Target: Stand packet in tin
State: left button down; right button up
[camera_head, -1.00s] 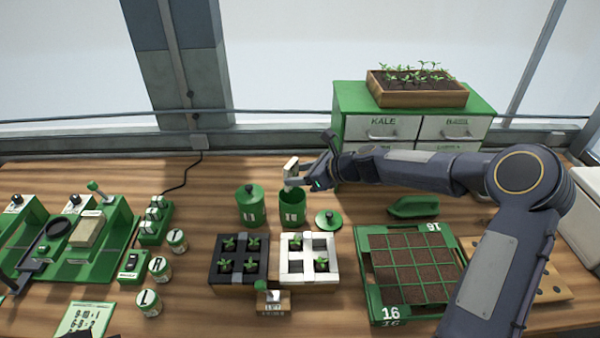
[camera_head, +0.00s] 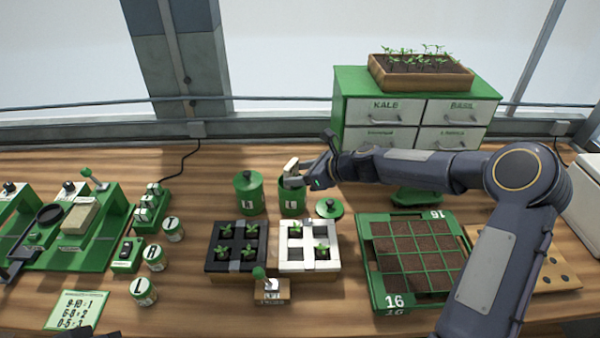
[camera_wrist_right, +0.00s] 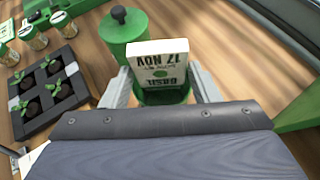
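A white packet (camera_wrist_right: 158,68) marked "BASIL 17 NOV" stands between the fingers of my right gripper (camera_wrist_right: 160,92) in the right wrist view. The wrist view shows the tin's dark green inside (camera_wrist_right: 163,97) under the packet. Whether the packet touches the tin's bottom is hidden. My left gripper is not clearly in view.
A lidded green tin (camera_head: 249,194) stands close left of the open tin. A loose round green lid (camera_head: 329,208) lies to its right. Black (camera_head: 212,266) and white (camera_head: 284,265) seedling trays stand in front. A green cell tray (camera_head: 372,290) is at right, under my forearm.

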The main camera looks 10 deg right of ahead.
jog(key=o, duration=0.4)
jog(key=b+v, duration=0.1)
jog(key=v, duration=0.6)
jog(key=shift+s+d+r, duration=0.2)
jog(key=shift+s+d, duration=0.05)
jog(key=shift+d, duration=0.05)
dwell(0.5)
